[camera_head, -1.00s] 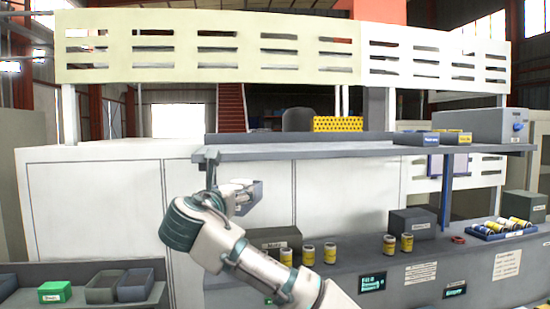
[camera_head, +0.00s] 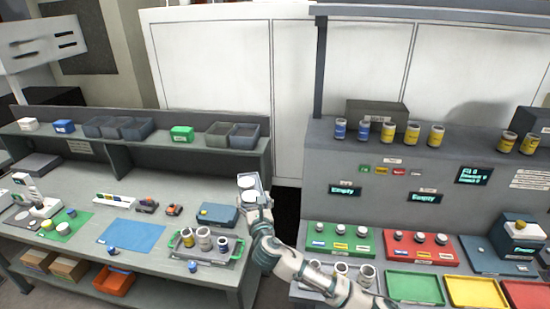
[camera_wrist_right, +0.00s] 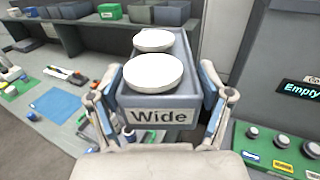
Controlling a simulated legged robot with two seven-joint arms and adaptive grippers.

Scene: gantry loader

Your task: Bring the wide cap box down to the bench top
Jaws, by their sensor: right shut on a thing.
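The wide cap box (camera_wrist_right: 158,112) is a small grey box labelled "Wide", with two round white caps in it. It also shows in the head view (camera_head: 249,181). My right gripper (camera_head: 254,198) is shut on it, with one finger at each side in the right wrist view. The box is held in the air near the right end of the left bench. The bench top (camera_head: 150,262) is grey and lies lower than the box. My left gripper is not in view.
A blue-grey case (camera_head: 217,214) and a green-handled tray (camera_head: 208,250) with jars stand near the bench's right end. A blue mat (camera_head: 132,234) lies mid-bench. A raised shelf (camera_head: 130,133) holds bins (camera_head: 244,136). Right of my arm is another station with coloured trays (camera_head: 415,288).

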